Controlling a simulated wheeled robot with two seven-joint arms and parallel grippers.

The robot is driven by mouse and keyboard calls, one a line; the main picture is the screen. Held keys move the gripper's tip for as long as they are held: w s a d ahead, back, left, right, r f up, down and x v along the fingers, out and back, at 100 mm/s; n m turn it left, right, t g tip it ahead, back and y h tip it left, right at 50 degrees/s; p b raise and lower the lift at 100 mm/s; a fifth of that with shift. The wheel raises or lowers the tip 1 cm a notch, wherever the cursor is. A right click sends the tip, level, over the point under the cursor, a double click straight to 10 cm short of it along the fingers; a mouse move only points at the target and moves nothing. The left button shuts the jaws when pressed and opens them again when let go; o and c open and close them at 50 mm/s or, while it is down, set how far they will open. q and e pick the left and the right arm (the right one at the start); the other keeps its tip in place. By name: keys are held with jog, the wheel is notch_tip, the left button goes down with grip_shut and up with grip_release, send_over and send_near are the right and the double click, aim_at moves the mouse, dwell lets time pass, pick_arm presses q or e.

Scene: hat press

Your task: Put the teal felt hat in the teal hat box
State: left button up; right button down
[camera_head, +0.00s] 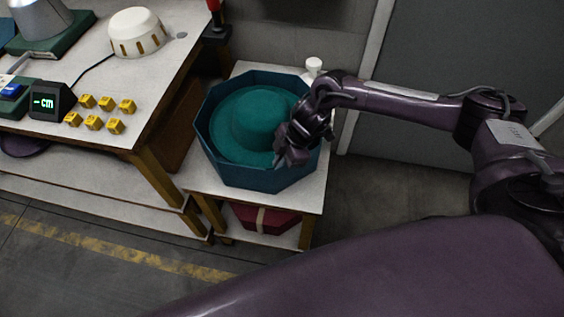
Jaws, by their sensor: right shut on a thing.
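The teal felt hat (255,119) is crown up inside the open teal hat box (236,176), an eight-sided box on a small white table. The hat's brim lies within the box walls. My right gripper (283,158) reaches in from the right over the box's right side and is shut on the hat's brim at its right edge. The fingertips are dark and partly hide the brim and the box's right wall. Whether the hat rests on the box floor cannot be seen. My left gripper is not in view.
The small table (312,192) has a red box (268,219) on its lower shelf and a white knob-like object (313,66) at its back. A workbench at left holds yellow blocks (104,103), a display (50,101) and a white round device (136,32). Floor in front is clear.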

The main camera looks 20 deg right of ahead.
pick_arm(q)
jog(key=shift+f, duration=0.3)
pick_arm(e)
jog(key=f, duration=0.1)
jog(key=s+f, duration=0.1)
jog(key=shift+s+f, duration=0.3)
jog(key=shift+f, duration=0.05)
jog(key=c, duration=1.4)
grip_release()
jog(key=shift+c, duration=0.2)
jog(key=r, duration=0.1)
jog(key=w+d+r, duration=0.1)
jog(key=r, duration=0.2)
jog(key=shift+w+d+r, duration=0.3)
jog(key=shift+r, duration=0.05)
pick_arm(q)
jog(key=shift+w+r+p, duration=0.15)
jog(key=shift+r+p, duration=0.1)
jog(key=shift+p, duration=0.05)
pick_arm(e)
jog(key=v, duration=0.5)
jog(key=shift+a+r, duration=0.2)
jog(key=shift+a, duration=0.05)
